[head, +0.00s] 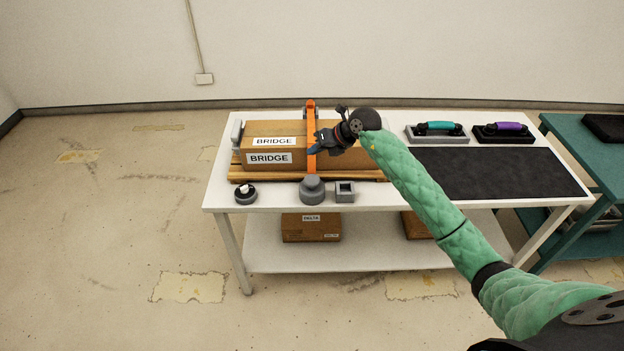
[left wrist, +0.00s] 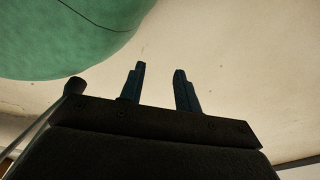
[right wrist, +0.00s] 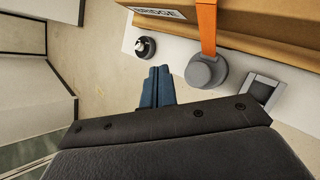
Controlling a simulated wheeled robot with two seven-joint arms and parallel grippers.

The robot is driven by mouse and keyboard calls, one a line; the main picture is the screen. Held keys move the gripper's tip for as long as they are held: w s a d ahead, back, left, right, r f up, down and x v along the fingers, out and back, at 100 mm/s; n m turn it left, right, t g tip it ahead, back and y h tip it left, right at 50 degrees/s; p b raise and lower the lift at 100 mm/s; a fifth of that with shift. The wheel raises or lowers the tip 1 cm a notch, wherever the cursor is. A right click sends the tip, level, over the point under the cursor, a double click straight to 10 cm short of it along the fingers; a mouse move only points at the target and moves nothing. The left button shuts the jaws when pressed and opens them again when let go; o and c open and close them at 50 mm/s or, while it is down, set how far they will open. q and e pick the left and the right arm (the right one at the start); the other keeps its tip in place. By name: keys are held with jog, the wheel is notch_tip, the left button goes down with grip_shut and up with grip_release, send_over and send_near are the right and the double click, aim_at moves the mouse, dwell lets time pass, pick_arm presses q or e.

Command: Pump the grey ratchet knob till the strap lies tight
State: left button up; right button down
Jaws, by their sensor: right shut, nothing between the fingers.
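The grey ratchet knob (head: 312,190) stands at the front edge of the white table; it also shows in the right wrist view (right wrist: 206,71). An orange strap (head: 311,165) runs over the brown BRIDGE box (head: 340,159) and down to the knob, also seen in the right wrist view (right wrist: 207,28). I cannot tell how tight it lies. My right gripper (head: 312,150) is shut and empty in front of the strap, above the knob and apart from it; its fingers (right wrist: 158,72) touch each other. My left gripper (left wrist: 160,70) is open and empty, seen only in the left wrist view.
A round grey-and-black piece (head: 246,194) and a square grey socket (head: 345,191) flank the knob. A dark mat (head: 500,172) and two handled blocks, teal (head: 437,132) and purple (head: 502,132), lie to the right. A green table (head: 590,165) stands beyond.

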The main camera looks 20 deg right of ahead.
aim_at(306, 177)
dwell(0.3)
